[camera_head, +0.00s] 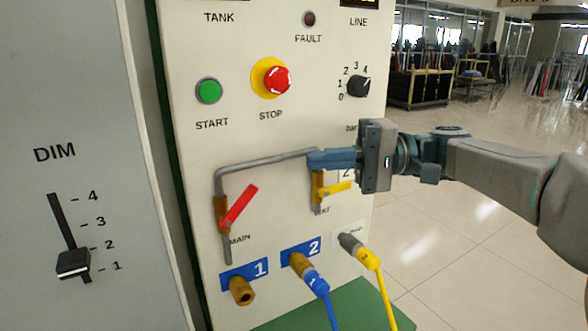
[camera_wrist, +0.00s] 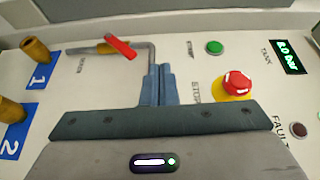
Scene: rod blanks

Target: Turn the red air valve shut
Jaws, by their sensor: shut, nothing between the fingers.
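The red air valve lever (camera_head: 239,206) sits on the brass MAIN valve (camera_head: 222,214) on the cream panel, slanting up to the right across the pipe. It also shows in the wrist view (camera_wrist: 120,46), above and left of my fingers. My gripper (camera_head: 312,160) is shut and empty. In the head view its fingertips overlap the pipe's upper right end, to the right of the red lever and apart from it. In the wrist view my gripper (camera_wrist: 159,70) has both fingers together, with the grey pipe (camera_wrist: 153,52) just beyond the tips.
A yellow VENT lever (camera_head: 337,187) lies just below my fingers. The red STOP button (camera_head: 278,80), green START button (camera_head: 208,90) and black knob (camera_head: 359,86) are above. Blue (camera_head: 315,281) and yellow hoses (camera_head: 367,259) hang below. Open floor lies right of the panel.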

